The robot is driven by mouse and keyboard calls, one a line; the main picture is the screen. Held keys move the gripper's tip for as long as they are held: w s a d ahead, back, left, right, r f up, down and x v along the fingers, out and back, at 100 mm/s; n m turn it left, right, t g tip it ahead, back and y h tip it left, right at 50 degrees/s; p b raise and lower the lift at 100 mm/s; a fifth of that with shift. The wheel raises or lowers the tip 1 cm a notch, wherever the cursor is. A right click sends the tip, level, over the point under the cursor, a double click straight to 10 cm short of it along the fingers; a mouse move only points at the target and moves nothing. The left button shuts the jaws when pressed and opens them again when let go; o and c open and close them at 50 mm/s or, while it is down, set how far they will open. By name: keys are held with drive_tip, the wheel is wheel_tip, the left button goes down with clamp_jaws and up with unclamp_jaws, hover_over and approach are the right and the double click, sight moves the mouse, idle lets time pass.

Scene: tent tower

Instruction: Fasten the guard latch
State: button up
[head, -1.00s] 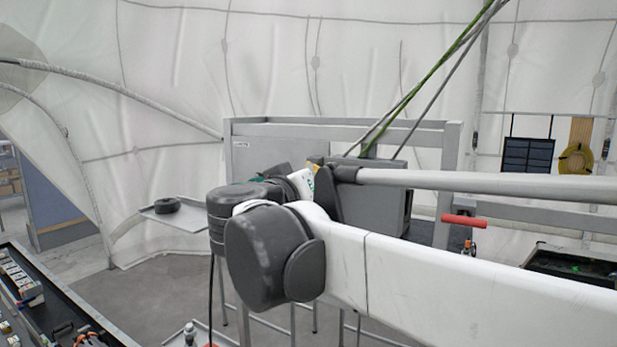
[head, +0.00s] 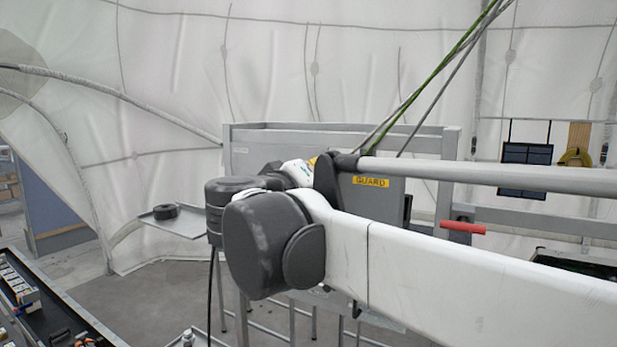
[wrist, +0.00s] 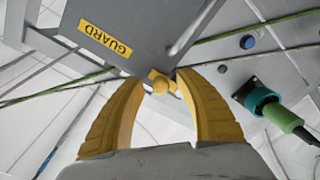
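The grey guard plate (head: 385,193) with a yellow GUARD label (head: 370,181) faces me in the head view, partly hidden by my arm. In the wrist view the guard (wrist: 150,30) fills the top, with its label (wrist: 105,39) at the left. A small yellow knob (wrist: 160,83) sits at its lower edge. My gripper (wrist: 160,80) has its two yellow fingers apart, one on each side of the knob, with small gaps visible. In the head view my arm hides the fingertips. I cannot make out the latch clearly.
In the wrist view a green plug in a teal socket (wrist: 262,100) and a blue button (wrist: 248,42) are on the panel at the right. In the head view a red handle (head: 463,227) sticks out right of the guard. Green and grey ropes (head: 430,80) slant overhead.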

drive_tip(key=v, duration=1.2)
drive_tip(key=shift+f, duration=0.1)
drive_tip(key=s+d+f+g+y+b, duration=0.15)
drive_tip(key=d+f+b, duration=0.4)
drive_tip(key=f, duration=0.75)
drive_tip(key=s+d+f+g+b, duration=0.25)
drive_tip(key=d+f+b, duration=0.35)
drive_tip(key=f, duration=0.6)
drive_tip(key=s+d+f+g+y+b, duration=0.1)
drive_tip(key=d+f+g+b, duration=0.25)
drive_tip(key=f+b, duration=0.65)
drive_tip(key=s+d+f+m+y+b, duration=0.1)
drive_tip(key=f+b, duration=0.5)
drive_tip(key=f, duration=0.7)
drive_tip(key=s+d+f+m+y+b, duration=0.1)
drive_tip(key=s+f+y+b, duration=0.2)
drive_tip(key=f, duration=1.1)
drive_tip(key=s+d+f+m+y+b, duration=0.1)
drive_tip(key=s+f+b, duration=0.5)
drive_tip(key=f, duration=0.8)
drive_tip(key=g+y+b, duration=0.1)
drive_tip(key=b, duration=0.2)
drive_tip(key=shift+s+b, duration=0.2)
drive_tip(key=shift+b, duration=0.1)
drive_tip(key=shift+d, duration=0.15)
